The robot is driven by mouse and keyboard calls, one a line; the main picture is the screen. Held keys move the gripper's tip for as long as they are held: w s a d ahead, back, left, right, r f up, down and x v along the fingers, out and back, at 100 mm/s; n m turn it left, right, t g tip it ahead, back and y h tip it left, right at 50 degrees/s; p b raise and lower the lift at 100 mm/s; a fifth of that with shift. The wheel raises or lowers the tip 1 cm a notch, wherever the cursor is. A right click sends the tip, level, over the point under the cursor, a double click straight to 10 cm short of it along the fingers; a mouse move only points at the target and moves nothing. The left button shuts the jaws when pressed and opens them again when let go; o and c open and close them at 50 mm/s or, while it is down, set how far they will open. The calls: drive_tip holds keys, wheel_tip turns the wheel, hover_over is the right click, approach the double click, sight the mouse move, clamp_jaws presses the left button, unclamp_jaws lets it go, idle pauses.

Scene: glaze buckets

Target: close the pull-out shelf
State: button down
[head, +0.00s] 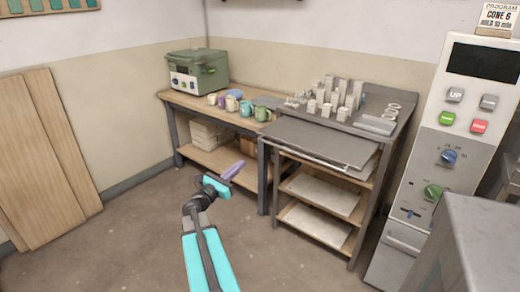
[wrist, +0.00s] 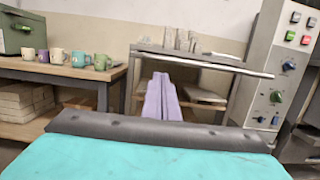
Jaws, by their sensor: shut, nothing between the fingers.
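The pull-out shelf (head: 318,142) is a grey board that sticks out from the front of a grey metal rack, below its top surface. Its front edge, with a pale bar along it, also shows in the wrist view (wrist: 205,62). My gripper (head: 233,170) has purple fingers and is shut and empty. It is in front of the rack and to the left of the shelf, apart from it. In the wrist view its fingers (wrist: 161,97) point toward the rack, with the tips just below the shelf's edge in the picture.
A wooden table (head: 180,98) with mugs (head: 245,107) and a green machine (head: 196,72) stands left of the rack. Small grey pieces (head: 340,95) stand on the rack top. A tall control cabinet (head: 445,150) is close on the right. The floor before the rack is clear.

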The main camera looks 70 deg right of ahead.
drive_tip(key=shift+d, duration=0.1)
drive_tip(key=p+x, duration=0.1)
drive_tip(key=x, duration=1.2)
drive_tip(key=shift+d+p, duration=0.35)
idle(0.3)
